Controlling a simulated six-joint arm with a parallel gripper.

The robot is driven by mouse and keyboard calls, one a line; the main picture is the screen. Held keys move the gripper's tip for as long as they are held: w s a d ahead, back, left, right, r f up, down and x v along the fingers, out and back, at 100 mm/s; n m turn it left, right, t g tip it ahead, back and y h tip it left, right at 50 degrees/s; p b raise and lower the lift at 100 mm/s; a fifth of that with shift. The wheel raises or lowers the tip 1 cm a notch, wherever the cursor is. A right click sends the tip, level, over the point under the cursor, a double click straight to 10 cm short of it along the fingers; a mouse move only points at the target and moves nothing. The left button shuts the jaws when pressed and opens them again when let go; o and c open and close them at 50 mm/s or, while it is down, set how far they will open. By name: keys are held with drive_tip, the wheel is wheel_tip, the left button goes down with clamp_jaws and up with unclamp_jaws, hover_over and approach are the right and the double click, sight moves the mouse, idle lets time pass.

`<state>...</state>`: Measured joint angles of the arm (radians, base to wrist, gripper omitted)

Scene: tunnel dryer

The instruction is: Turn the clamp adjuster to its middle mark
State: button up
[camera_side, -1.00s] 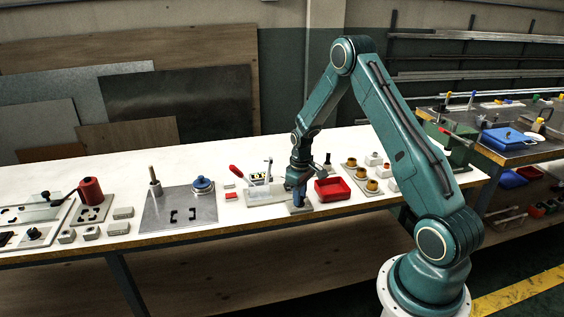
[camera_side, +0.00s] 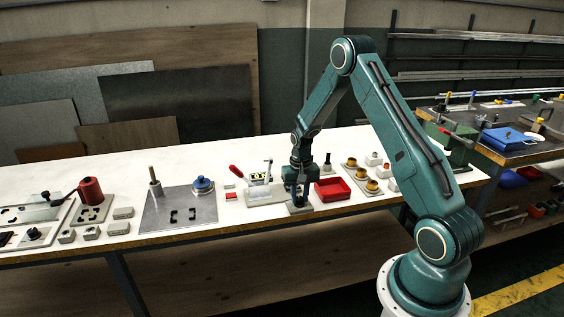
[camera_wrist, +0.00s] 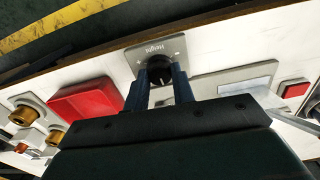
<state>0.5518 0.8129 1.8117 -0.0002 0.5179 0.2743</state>
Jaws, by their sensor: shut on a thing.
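The clamp adjuster is a black round knob (camera_wrist: 160,68) on a grey plate (camera_wrist: 148,52) marked "Height", with small marks around the knob. In the side view the plate (camera_side: 300,210) lies near the table's front edge. My gripper (camera_wrist: 163,80) points down over it, with one blue finger on each side of the knob, shut on it. In the side view my gripper (camera_side: 299,199) hides the knob. The knob's pointer and its exact setting cannot be made out.
A red tray (camera_side: 332,189) stands close to the right of the plate. Brass-topped pieces (camera_side: 372,186) stand farther right.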

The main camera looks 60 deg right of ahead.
sight(299, 198)
drive_tip(key=shift+m, duration=0.3)
drive_tip(key=o, duration=1)
wheel_tip(299, 198, up, 14)
idle(0.5)
